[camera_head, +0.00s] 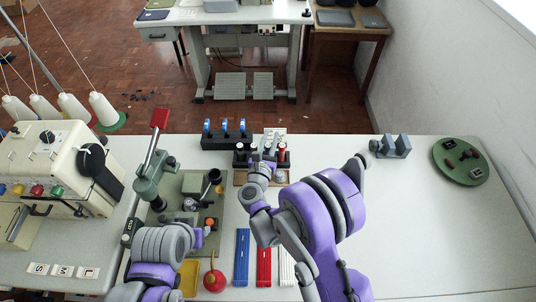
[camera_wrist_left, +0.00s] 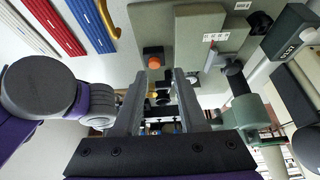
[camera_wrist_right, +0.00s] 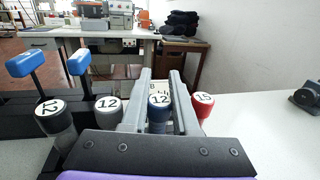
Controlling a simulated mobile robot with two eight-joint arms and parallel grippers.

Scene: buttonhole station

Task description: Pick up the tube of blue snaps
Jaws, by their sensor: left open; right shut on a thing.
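The tube of blue snaps (camera_wrist_right: 159,102) has a blue cap with a white label reading 12. In the right wrist view it sits between the two fingers of my right gripper (camera_wrist_right: 159,85), which is shut on it. Beside it stand a red-capped tube marked 15 (camera_wrist_right: 201,101), a grey-white tube marked 12 (camera_wrist_right: 108,108) and a black tube (camera_wrist_right: 52,115). In the head view my right gripper (camera_head: 262,168) is at the tube rack, its arm hiding part of it. I cannot tell whether the blue tube is clear of the rack. My left gripper (camera_wrist_left: 160,88) is open and empty above the green press.
The green press (camera_head: 160,185) and cream sewing machine (camera_head: 55,165) are at left. Blue (camera_head: 242,257), red (camera_head: 264,266) and white strips lie in front. The table's right side is mostly clear, with a green disc (camera_head: 460,160).

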